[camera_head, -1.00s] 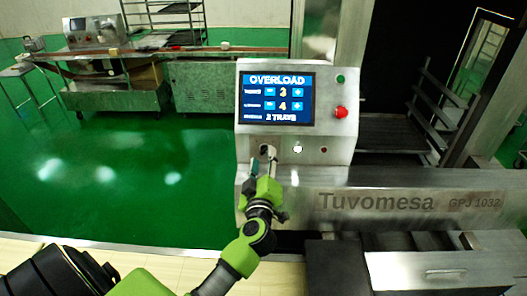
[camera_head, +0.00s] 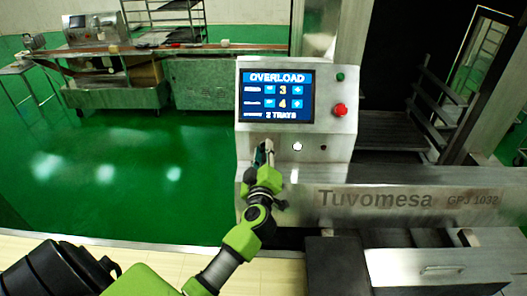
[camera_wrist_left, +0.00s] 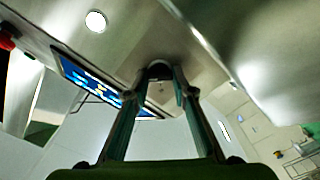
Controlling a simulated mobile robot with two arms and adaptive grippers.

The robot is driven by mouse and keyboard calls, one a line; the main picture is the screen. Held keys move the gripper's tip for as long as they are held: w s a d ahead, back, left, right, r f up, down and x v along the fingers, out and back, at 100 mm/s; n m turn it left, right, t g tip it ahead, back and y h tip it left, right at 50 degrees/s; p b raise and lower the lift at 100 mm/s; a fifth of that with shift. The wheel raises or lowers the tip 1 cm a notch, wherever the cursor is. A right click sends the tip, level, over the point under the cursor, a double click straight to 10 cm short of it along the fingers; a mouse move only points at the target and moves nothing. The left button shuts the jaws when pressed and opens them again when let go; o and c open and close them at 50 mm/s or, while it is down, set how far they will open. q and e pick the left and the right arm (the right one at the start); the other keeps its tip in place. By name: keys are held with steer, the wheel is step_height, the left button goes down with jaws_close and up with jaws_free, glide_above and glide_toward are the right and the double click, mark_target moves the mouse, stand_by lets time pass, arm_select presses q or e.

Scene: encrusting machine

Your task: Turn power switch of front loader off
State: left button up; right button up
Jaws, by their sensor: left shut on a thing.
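The front loader's control box (camera_head: 325,150) is a steel housing with a lit screen (camera_head: 276,97) that reads OVERLOAD. My left gripper (camera_head: 264,150) reaches up to the lower left of its panel, under the screen, and covers the power switch there in the head view. In the left wrist view a dark rounded switch knob (camera_wrist_left: 159,71) sits between the fingertips of my left gripper (camera_wrist_left: 161,85), which are shut on it. The screen also shows in the left wrist view (camera_wrist_left: 95,82), tilted. My right gripper is not in view.
A red button (camera_head: 340,111), a green button (camera_head: 341,78) and a white round button (camera_head: 298,147) are on the same panel. The Tuvomesa steel beam (camera_head: 400,205) runs to the right below it. Green floor lies open to the left.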

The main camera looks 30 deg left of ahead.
arm_select(q)
steer(key=n+p, duration=0.2)
steer(key=n, duration=0.1)
steer(key=shift+r, duration=0.1)
steer(key=n+p, duration=0.1)
steer(key=n, duration=0.3)
steer(key=shift+n, duration=0.4)
steer(key=n, duration=0.4)
steer(key=shift+f+n+p, duration=0.3)
steer(key=shift+n, duration=0.1)
steer(key=n, duration=0.4)
steer(key=shift+f+n, duration=0.1)
steer(key=shift+n, duration=0.7)
steer(key=o, duration=1.1)
